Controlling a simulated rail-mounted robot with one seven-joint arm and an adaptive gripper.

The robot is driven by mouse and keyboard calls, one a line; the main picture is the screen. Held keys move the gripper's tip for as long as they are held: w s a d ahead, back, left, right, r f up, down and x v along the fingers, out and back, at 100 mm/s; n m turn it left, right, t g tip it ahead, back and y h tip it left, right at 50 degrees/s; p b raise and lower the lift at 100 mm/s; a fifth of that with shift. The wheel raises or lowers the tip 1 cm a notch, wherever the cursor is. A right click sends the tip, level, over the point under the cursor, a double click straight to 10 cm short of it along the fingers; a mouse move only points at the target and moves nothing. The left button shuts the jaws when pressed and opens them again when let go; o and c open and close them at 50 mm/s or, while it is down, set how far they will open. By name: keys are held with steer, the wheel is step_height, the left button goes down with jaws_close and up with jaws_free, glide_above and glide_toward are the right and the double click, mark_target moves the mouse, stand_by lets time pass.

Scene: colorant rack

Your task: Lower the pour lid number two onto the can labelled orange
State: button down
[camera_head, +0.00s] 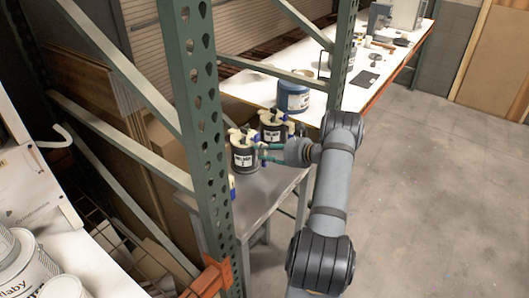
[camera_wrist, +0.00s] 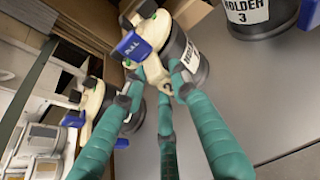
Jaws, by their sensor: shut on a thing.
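The pour lid (camera_head: 240,138) is cream with a blue tab and sits at the top of a dark holder (camera_head: 245,160) on the grey bench. In the wrist view the lid (camera_wrist: 150,68) is at the upper middle, over its holder (camera_wrist: 192,62); that holder's number is hidden. My gripper (camera_wrist: 156,86) has teal fingers and is shut on the lid's cream part. In the head view my gripper (camera_head: 268,153) reaches the lid from the right. I cannot pick out a can labelled orange in either view.
Holder 3 (camera_wrist: 262,12) stands close on the right in the wrist view. Another lidded holder (camera_wrist: 95,100) stands at the left. A green rack post (camera_head: 200,130) rises at the left. A blue-labelled can (camera_head: 293,97) stands on the white table (camera_head: 250,85) behind.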

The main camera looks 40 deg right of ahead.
mark_target(257, 140)
steer(key=shift+r, duration=0.1)
steer(key=shift+w+d+r+b, duration=0.1)
steer(key=shift+r+b, duration=0.1)
steer(key=shift+b, duration=0.35)
step_height(257, 140, up, 4)
steer(key=b, duration=0.3)
steer(key=shift+r+p, duration=2.9)
steer(key=shift+r, duration=0.6)
